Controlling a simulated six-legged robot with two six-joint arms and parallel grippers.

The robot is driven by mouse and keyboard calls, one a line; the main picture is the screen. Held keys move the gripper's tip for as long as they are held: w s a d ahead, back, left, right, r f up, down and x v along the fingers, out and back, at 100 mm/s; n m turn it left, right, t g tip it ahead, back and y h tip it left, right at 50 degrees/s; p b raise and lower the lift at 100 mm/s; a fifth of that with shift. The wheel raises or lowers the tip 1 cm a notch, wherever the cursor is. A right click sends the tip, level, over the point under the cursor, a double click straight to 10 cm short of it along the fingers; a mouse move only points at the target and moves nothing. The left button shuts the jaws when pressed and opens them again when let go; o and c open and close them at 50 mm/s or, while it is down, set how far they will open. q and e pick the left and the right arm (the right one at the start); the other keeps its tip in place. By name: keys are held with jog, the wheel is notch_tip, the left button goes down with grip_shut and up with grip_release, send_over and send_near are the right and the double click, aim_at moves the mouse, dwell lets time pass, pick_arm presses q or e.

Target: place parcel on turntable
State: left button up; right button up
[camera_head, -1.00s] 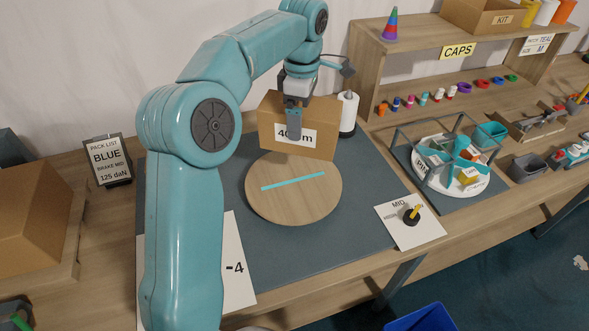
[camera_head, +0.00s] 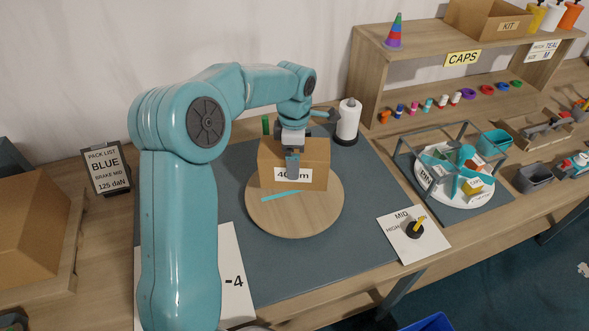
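The parcel (camera_head: 315,178), a brown cardboard box with a white label ending in "m", is upright over the back half of the turntable (camera_head: 292,222). The turntable is a round wooden disc with a light-blue strip, partly hidden behind the parcel. The parcel's lower edge appears to meet the disc, but I cannot tell for certain whether it bears on it. My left gripper (camera_head: 292,160) reaches down from above and is shut on the parcel, one finger against its front face over the label; the other finger is hidden. My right gripper is not in view.
A white roll on a black base (camera_head: 347,122) stands close behind on the right. A MID/HIGH card with a black knob (camera_head: 414,228) lies right of the turntable, and a framed round tray (camera_head: 430,195) stands beyond. The dark mat (camera_head: 340,255) in front is clear.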

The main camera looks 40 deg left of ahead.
pick_arm(q)
notch_tip(320, 180, down, 6)
jog(key=shift+r+p, duration=0.15)
jog(key=shift+p, duration=0.2)
jog(key=shift+s+r, duration=0.1)
jog(key=o, duration=1.2)
jog(key=shift+f, duration=0.3)
jog(key=shift+r, duration=0.2)
notch_tip(320, 180, up, 12)
jog(key=shift+f+b, duration=0.1)
jog(key=shift+b, duration=0.45)
jog(key=shift+r, duration=0.2)
jog(key=shift+d+f, duration=0.1)
